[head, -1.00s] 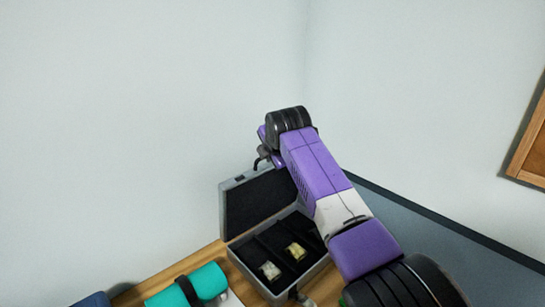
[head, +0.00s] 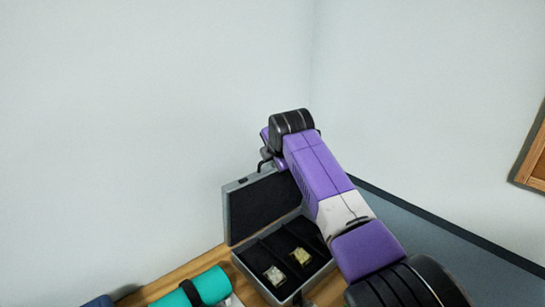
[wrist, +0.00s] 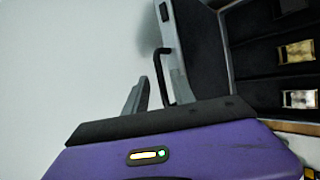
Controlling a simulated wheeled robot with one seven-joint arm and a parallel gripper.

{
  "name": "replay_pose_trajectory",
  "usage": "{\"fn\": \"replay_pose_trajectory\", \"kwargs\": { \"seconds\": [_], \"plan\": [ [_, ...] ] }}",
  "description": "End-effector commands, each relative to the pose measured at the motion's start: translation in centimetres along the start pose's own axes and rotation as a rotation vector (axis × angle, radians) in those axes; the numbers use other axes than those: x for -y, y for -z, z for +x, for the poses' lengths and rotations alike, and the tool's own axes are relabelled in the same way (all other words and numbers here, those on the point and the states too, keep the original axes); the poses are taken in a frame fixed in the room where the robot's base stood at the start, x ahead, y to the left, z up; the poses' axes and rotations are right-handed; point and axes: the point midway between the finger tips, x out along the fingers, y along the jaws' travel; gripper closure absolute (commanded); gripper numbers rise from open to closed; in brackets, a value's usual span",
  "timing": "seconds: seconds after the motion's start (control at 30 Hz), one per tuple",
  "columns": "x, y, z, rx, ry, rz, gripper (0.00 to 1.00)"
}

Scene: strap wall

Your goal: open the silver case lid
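The silver case (head: 286,295) stands on the table against the wall, and its lid (head: 228,216) is raised, showing a dark lining. The lid's edge and the open tray also show in the wrist view, the lid (wrist: 190,45) with a latch near its corner. A black hooked bar (wrist: 165,75), apparently the handle, stands off the lid's edge. My gripper (head: 266,155) is at the top of the lid, partly hidden by my wrist. In the wrist view a grey finger (wrist: 135,98) is close beside the bar; I cannot tell whether it touches or how wide the fingers are.
Inside the case are a silver watch (head: 274,275) and a gold watch (head: 301,256) between dark dividers. A teal roll (head: 193,288) with a black strap lies left of the case. Walls rise close behind. A grey panel (head: 430,235) is at right, with a wood-framed board (head: 534,160).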

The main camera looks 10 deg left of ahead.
Motion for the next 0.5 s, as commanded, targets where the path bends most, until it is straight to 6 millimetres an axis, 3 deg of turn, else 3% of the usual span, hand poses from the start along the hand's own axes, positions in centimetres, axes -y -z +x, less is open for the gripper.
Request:
{"fn": "replay_pose_trajectory", "kwargs": {
  "seconds": [0.27,0.5],
  "plan": [
    [0.1,0.0,-0.5,0.000,0.000,0.001,0.69],
    [0.2,0.0,-2.8,0.001,-0.002,0.000,0.69]
  ]
}}
